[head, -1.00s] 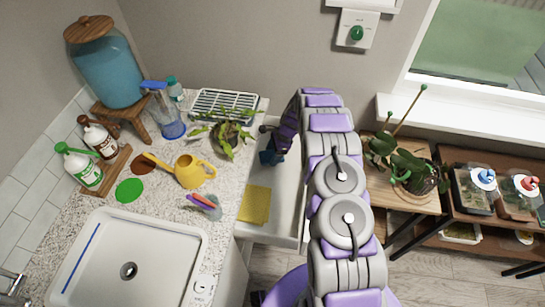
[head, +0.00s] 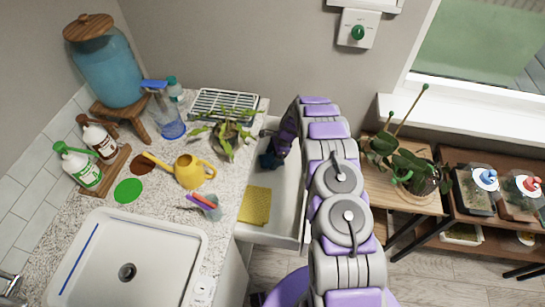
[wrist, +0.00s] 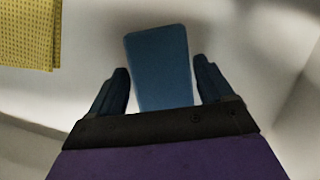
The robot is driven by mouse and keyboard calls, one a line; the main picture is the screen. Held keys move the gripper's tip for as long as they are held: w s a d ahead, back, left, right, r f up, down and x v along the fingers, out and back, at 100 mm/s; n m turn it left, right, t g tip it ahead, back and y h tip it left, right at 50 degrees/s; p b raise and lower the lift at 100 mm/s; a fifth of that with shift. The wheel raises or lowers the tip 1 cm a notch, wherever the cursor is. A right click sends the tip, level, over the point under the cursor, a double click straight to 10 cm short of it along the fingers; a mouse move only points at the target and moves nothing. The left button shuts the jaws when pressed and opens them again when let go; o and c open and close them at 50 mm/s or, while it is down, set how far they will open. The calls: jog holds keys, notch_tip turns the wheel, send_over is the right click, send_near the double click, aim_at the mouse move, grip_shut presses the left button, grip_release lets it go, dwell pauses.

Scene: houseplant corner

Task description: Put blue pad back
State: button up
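The blue pad (wrist: 160,40) lies in the pale open drawer (head: 287,212), seen ahead of my wrist. My gripper (wrist: 160,66) is open. Its two dark fingers stand on either side of the pad, with a narrow gap visible at each side. A yellow pad (head: 255,206) lies in the near left part of the drawer; it also shows at the upper left of the wrist view (wrist: 28,35). In the head view my gripper (head: 269,160) is low inside the drawer's far end, and I cannot tell the blue pad from the fingers there.
The counter left of the drawer holds a leafy plant (head: 228,135), a yellow watering can (head: 194,172), a spray bottle (head: 168,118) and a sink (head: 125,265). A wooden stand (head: 400,200) with a potted plant is right of my arm. The drawer's middle is free.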

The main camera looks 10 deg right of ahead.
jog(key=shift+o, duration=1.3)
jog(key=p+v, duration=0.2)
jog(key=v, duration=1)
jog(key=s+a+r+n+g+h, duration=0.1)
jog(key=s+a+r+n, duration=0.3)
jog(key=s+r, duration=0.65)
jog(key=s+a+r+n, duration=0.3)
jog(key=s+r+n, duration=0.35)
jog(key=r, duration=0.75)
jog(key=s+r+n+h, duration=0.1)
jog(key=s+r+n, duration=0.1)
jog(key=s, duration=0.8)
jog(key=s+d+r+n+h, duration=0.1)
jog(key=s+r+n, duration=0.1)
jog(key=s, duration=0.9)
jog(key=s+d+r+n+h, duration=0.1)
jog(key=s+r+n, duration=0.2)
jog(key=s, duration=0.8)
jog(key=shift+s+g, duration=0.2)
jog(key=shift+g, duration=0.2)
